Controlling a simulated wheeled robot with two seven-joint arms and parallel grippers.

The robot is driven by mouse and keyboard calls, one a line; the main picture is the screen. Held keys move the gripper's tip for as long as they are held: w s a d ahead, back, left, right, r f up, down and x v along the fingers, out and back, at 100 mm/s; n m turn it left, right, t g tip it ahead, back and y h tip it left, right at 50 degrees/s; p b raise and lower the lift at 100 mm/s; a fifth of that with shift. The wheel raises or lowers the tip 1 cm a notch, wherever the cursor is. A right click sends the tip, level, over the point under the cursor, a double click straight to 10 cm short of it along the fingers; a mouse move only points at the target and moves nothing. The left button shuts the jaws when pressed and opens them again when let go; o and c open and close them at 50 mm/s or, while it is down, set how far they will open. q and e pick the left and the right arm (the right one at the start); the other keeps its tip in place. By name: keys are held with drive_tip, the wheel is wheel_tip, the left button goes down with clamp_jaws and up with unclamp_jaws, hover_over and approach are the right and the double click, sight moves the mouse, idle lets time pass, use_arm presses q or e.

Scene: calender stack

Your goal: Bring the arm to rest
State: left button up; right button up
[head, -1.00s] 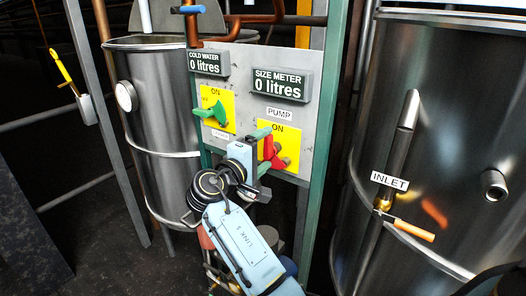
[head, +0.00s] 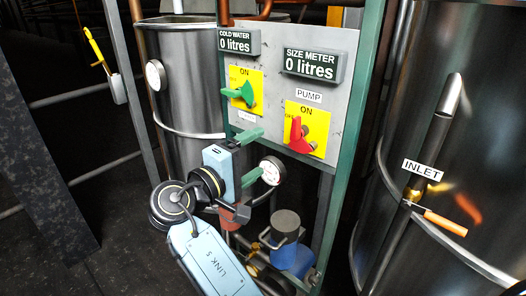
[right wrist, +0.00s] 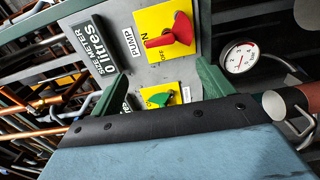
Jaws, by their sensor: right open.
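My right gripper (head: 262,153) hangs open and empty in front of the lower left of the grey control panel (head: 272,104). Its two green fingers are apart, with nothing between them. It is left of and below the red pump handle (head: 297,134), not touching it. The right wrist view also shows the open fingers (right wrist: 161,70), with the red handle (right wrist: 170,38) above them and the green cold-water handle (right wrist: 161,98) partly behind the gripper body. My left gripper is not in view.
A green post (head: 347,140) edges the panel. A round gauge (head: 271,170) and blue pump (head: 292,260) sit close to the gripper. Steel tanks stand behind left (head: 190,80) and at right (head: 468,130), the latter with an orange-handled inlet lever (head: 445,222). Dark floor lies at left.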

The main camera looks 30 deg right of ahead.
idle(0.5)
drive_tip(key=w+a+f+n+t+y, duration=0.1)
drive_tip(key=w+f+n+t+y, duration=0.15)
drive_tip(key=f, duration=0.85)
drive_tip(key=w+a+f+n+t+y, duration=0.1)
drive_tip(key=w+f+n+y, duration=0.2)
drive_tip(key=f, duration=0.7)
drive_tip(key=s+a+f+n+g+y+b, duration=0.1)
drive_tip(key=s+f+g+y, duration=0.3)
drive_tip(key=f, duration=0.8)
drive_tip(key=s+f+n+t+y, duration=0.15)
drive_tip(key=s+f, duration=0.45)
drive_tip(key=f, duration=0.7)
drive_tip(key=s+d+f+m+g+y, duration=0.1)
drive_tip(key=s+f+m+g+y, duration=0.3)
drive_tip(key=s+f, duration=1.35)
drive_tip(key=s+d+f+m+g, duration=0.1)
drive_tip(key=s+f+m, duration=0.1)
drive_tip(key=s, duration=0.5)
drive_tip(key=s+d+f+m+g+y, duration=0.1)
drive_tip(key=s+d+m, duration=0.1)
drive_tip(key=s, duration=0.6)
drive_tip(key=s+d+f+m, duration=0.2)
drive_tip(key=s, duration=0.6)
drive_tip(key=shift+s+d+f+g+y+b, duration=0.2)
drive_tip(key=shift+d+f+g+y+b, duration=0.1)
drive_tip(key=shift+g+b, duration=0.15)
